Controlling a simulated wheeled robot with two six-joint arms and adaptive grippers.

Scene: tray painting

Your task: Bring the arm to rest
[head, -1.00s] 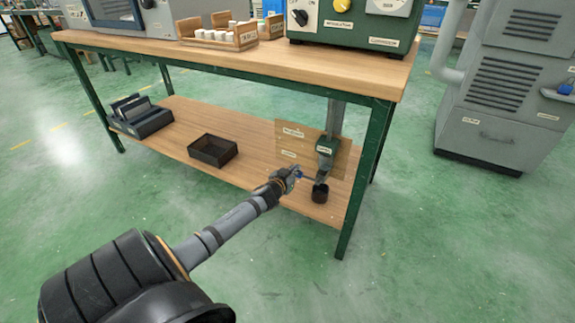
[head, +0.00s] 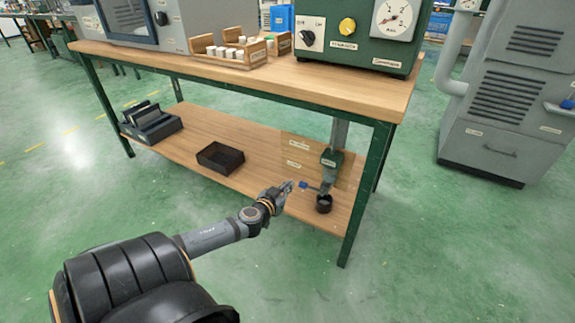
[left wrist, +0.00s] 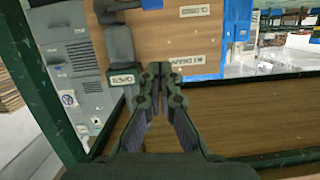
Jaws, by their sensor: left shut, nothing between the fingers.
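My left arm reaches in from the lower left in the head view. Its gripper (head: 287,187) is in front of the workbench's lower shelf, left of a small valve with a blue handle (head: 304,185). The gripper is shut and empty, with a gap visible between it and the valve pipe. In the left wrist view the gripper (left wrist: 160,68) points at a wooden board with labels (left wrist: 185,45), its fingertips together. The valve pipe (left wrist: 118,42) shows left of the fingers there, with its blue handle (left wrist: 138,12) near the top. My right gripper is not in view.
The workbench (head: 250,90) has green legs and a lower shelf (head: 190,145). A dark open tray (head: 220,157) and a black cup (head: 323,204) under the pipe stand on the shelf. A green machine with dials (head: 352,45) stands on top. Green floor is clear in front.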

